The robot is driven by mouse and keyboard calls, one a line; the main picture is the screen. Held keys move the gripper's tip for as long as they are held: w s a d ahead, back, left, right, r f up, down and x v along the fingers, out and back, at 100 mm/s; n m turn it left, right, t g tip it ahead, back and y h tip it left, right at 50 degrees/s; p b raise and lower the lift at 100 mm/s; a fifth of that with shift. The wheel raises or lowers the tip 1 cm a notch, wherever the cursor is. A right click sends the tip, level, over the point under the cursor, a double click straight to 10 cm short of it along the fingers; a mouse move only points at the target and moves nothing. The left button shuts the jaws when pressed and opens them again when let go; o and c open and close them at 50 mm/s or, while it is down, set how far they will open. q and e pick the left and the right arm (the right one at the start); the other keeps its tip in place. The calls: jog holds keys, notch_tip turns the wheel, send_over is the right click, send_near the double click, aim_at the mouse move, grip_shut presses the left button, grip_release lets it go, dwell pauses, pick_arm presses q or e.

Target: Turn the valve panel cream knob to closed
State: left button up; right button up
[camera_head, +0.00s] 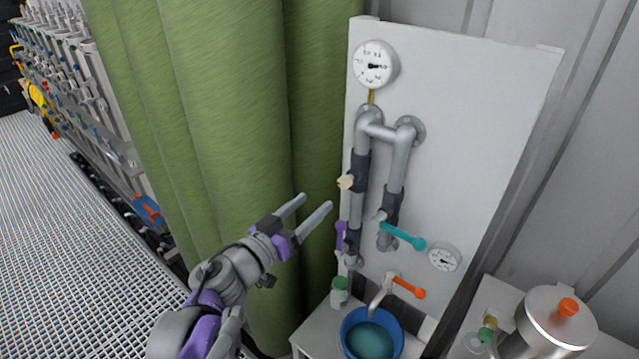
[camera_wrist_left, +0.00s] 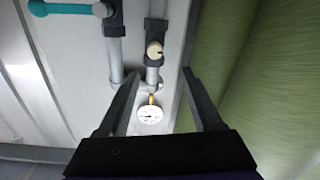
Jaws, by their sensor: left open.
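The cream knob (camera_head: 346,182) sits on a dark valve body on the left grey pipe of the white valve panel (camera_head: 475,130). It also shows in the left wrist view (camera_wrist_left: 154,50), between and just beyond the fingertips. My left gripper (camera_head: 317,202) is open and empty, to the left of the knob and slightly lower in the head view. Its two fingers (camera_wrist_left: 160,74) point toward the pipe, and no contact with the knob is seen. My right gripper is not in view.
A purple handle (camera_head: 341,235) is below the knob, with a teal lever (camera_head: 402,236) and an orange lever (camera_head: 407,287) nearby. Gauges (camera_head: 374,65) are on the panel. A green curtain (camera_head: 215,120) hangs close behind my left arm. A blue bucket (camera_head: 399,333) stands below.

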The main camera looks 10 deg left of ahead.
aim_at(342, 184)
pick_arm(q)
jog(key=shift+h, duration=0.3)
jog(key=x, duration=0.5)
jog(key=p+x, duration=0.1)
jog(key=x, duration=0.5)
jog(key=shift+s+d+f, duration=0.2)
jog(key=shift+s+d, duration=0.05)
grip_shut()
